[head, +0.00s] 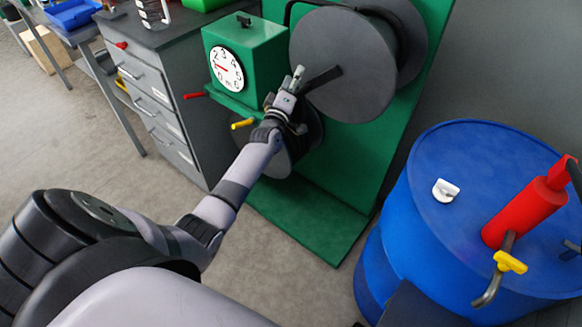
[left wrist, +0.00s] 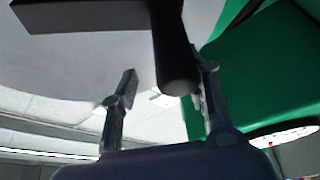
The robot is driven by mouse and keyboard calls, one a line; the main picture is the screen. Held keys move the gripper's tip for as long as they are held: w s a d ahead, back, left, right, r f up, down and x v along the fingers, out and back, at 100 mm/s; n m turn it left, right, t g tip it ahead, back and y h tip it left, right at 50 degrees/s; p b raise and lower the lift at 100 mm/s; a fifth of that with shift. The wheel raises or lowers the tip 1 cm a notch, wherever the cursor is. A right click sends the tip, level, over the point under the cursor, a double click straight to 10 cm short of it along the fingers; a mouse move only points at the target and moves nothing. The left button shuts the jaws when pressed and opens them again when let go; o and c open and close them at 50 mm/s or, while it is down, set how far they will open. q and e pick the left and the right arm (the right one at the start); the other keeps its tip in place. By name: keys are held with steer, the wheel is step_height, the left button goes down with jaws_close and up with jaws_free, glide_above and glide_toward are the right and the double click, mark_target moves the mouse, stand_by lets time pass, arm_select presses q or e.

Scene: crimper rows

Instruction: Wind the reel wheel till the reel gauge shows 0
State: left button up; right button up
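The reel gauge (head: 226,69) is a white dial on a green box. Its red needle points left, near the low numbers; the exact reading is too small to tell. The reel wheel (head: 340,70) is a large grey disc right of the gauge, with a dark crank arm (head: 322,79) on its face. My left gripper (head: 294,80) is in front of the wheel's left part. In the left wrist view its fingers (left wrist: 166,88) are apart. The dark crank handle (left wrist: 174,50) reaches between them, close to the right finger; contact cannot be told. My right gripper is not in view.
A lower reel (head: 275,155) sits under the gauge, near a yellow handle (head: 243,124) and a red handle (head: 194,95). A grey drawer cabinet (head: 155,85) stands left. A blue barrel (head: 400,225) with a red pump (head: 528,207) stands right.

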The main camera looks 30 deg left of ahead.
arm_select(q)
step_height(320, 180, up, 11)
steer(key=m+t+h+p, duration=0.25)
steer(key=m+h, duration=0.35)
steer(key=m, duration=0.9)
steer(key=s+f+n+b, duration=0.1)
steer(key=s+f+b, duration=0.55)
steer(key=s, duration=0.95)
steer(key=s+d+f+m+g+p, duration=0.1)
steer(key=s+d+f+g+p, duration=0.15)
steer(key=d+f+g, duration=0.65)
steer(key=s+d+f+m+g, duration=0.1)
steer(key=s+d+f+g, duration=0.3)
steer(key=s+d+f, duration=0.6)
steer(key=shift+s+f+m, duration=0.3)
steer(key=shift+s+f, duration=0.3)
steer(key=shift+f, duration=0.4)
steer(key=shift+d, duration=0.1)
steer(key=shift+c, duration=0.5)
